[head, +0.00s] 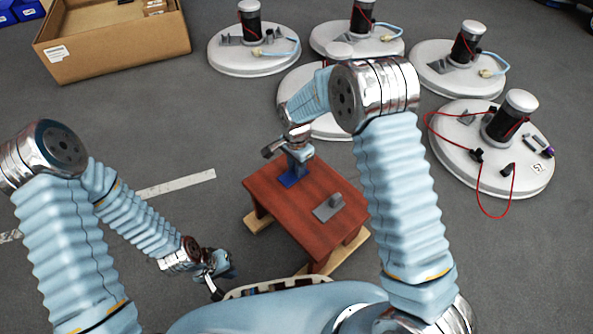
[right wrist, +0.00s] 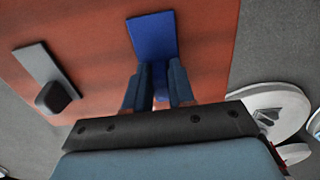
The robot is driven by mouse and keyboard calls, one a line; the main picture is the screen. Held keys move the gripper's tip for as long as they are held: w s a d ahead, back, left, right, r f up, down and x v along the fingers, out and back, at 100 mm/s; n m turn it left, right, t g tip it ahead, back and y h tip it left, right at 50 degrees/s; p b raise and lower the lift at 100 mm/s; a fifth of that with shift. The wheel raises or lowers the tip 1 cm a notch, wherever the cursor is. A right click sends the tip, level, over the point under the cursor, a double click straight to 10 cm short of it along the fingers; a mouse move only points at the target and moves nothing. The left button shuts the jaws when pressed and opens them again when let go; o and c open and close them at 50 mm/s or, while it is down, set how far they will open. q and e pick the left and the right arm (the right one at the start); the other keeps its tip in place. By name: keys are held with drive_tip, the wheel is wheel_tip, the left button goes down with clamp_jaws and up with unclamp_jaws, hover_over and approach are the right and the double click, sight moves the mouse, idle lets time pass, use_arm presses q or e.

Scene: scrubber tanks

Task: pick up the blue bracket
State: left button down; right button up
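The blue bracket (head: 290,178) is on the red-brown table (head: 263,190), near its far left part. Its flat blue plate also shows in the right wrist view (right wrist: 153,38), at the top middle. My right gripper (head: 299,160) is low over the bracket, pointing down. In the right wrist view its two dark blue fingers (right wrist: 160,80) stand apart at the near end of the plate, with a gap between them. Any upright part of the bracket is hidden there. My left gripper (head: 224,268) hangs left of the table, away from the bracket; its finger opening is unclear.
A grey bracket (head: 328,209) lies on the table, right of the blue one; it also shows in the right wrist view (right wrist: 45,65). Several white round scrubber tank lids (head: 455,150) stand on the floor behind and right. A cardboard box (head: 115,50) is at back left.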

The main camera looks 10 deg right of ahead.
clamp_jaws()
drive_tip(key=shift+r, duration=0.15)
